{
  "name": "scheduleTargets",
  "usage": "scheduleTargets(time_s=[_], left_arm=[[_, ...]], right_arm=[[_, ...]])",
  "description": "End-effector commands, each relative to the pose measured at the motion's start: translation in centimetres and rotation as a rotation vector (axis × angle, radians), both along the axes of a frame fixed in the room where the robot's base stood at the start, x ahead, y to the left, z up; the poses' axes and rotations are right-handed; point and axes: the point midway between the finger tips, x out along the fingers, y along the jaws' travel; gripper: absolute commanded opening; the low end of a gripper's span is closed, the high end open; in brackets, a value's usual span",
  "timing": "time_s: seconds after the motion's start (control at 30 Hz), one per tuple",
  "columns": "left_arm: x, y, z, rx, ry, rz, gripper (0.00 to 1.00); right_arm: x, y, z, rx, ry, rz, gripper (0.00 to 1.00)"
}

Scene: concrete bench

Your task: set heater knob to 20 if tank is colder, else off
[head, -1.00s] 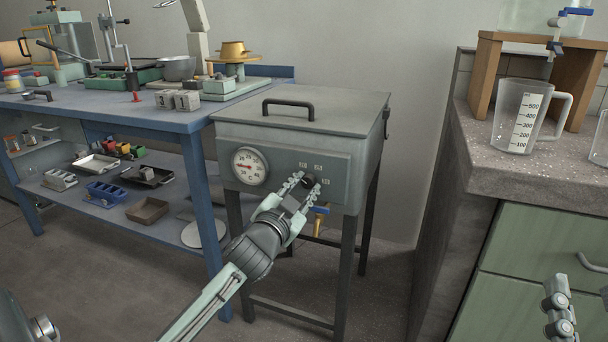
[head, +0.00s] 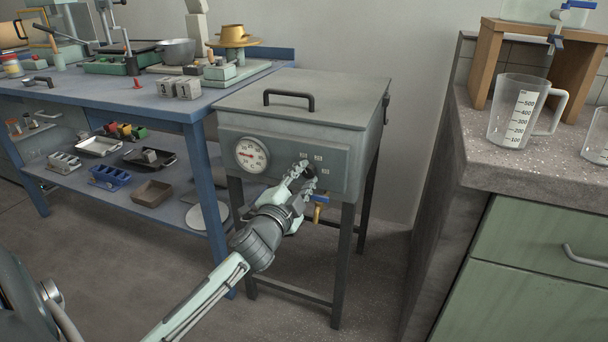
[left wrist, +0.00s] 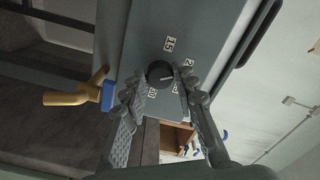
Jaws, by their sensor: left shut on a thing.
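The heater tank (head: 300,98) is a grey lidded box on dark legs, mid-view in the head view. Its front panel carries a round white dial (head: 252,155) with a red needle pointing left; its figures are too small to read surely. The dark round heater knob (head: 312,171) is on the panel's right part, among small white labels. The left wrist view shows the knob (left wrist: 160,73) with a pale pointer line and a label like 15. My left gripper (head: 306,178) is shut on the knob, one finger on each side (left wrist: 161,88). My right gripper is out of view.
A blue-handled brass tap (head: 319,206) sits below the panel, close to my left gripper. A blue workbench (head: 190,115) with tools stands left. A stone counter (head: 490,165) with a measuring jug (head: 515,112) stands right.

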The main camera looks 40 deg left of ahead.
Motion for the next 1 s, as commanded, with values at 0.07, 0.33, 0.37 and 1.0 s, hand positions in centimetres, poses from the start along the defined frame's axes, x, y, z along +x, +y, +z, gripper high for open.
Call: scheduleTargets(time_s=[0.07,0.33,0.37,1.0], left_arm=[[0.0,0.0,-0.1,0.003,0.002,-0.001,0.00],[0.0,-0.1,-0.1,0.003,0.002,-0.001,0.00],[0.0,-0.1,-0.1,0.003,0.002,-0.001,0.00],[-1.5,-0.4,-0.2,0.001,0.003,-0.001,0.49]], right_arm=[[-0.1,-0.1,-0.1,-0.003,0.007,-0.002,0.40],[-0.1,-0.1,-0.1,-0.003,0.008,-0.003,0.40],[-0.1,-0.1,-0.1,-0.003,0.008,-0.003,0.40],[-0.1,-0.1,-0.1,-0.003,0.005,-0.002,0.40]])
